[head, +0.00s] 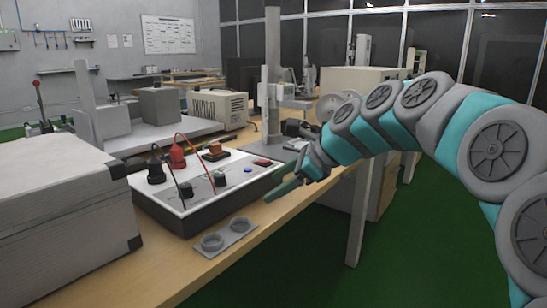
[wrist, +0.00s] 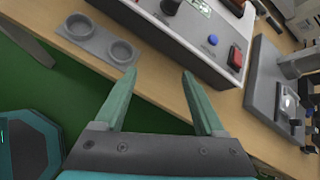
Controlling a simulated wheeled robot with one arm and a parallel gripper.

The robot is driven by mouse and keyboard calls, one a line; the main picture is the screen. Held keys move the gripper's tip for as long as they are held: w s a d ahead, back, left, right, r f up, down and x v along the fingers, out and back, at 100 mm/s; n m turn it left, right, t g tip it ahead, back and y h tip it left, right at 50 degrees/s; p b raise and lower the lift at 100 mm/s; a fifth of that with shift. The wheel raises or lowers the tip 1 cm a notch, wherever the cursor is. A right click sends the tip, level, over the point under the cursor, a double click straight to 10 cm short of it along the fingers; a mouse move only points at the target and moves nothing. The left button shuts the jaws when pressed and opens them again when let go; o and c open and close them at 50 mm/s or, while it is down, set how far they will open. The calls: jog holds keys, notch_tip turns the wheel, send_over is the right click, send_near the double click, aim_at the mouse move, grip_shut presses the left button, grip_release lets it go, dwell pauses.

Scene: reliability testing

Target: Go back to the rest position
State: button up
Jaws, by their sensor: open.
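My gripper (head: 288,190) is at the end of my grey and teal arm, which reaches in from the right in the head view. Its fingers hang near the front edge of the wooden bench (head: 190,275), close to the right end of a test box (head: 185,215). In the wrist view my gripper (wrist: 157,98) shows two green fingers spread apart with nothing between them. The bench edge and green floor lie beyond and below the fingers there.
The box carries black and red plugs with wires, knobs and a red switch (wrist: 236,57). A grey two-cup holder (head: 227,238) sits in front of it, empty. A large grey case (head: 65,220) stands at left. A stand (head: 273,90) rises behind. Green floor (head: 420,250) at right is open.

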jog(key=s+d+f+n+g+h, duration=0.2)
jog(key=s+d+f+n, duration=0.2)
jog(key=s, duration=0.8)
jog(key=s+d+f+n+g+h, duration=0.2)
jog(key=s+d+f+n, duration=0.3)
jog(key=s+f+n, duration=0.4)
jog(key=s+d+f+n+g+h, duration=0.3)
jog(key=s+f, duration=0.8)
jog(key=s, duration=0.5)
jog(key=d+n+h, duration=0.1)
jog(key=d+n, duration=0.1)
jog(key=n, duration=0.1)
jog(key=shift+n, duration=0.3)
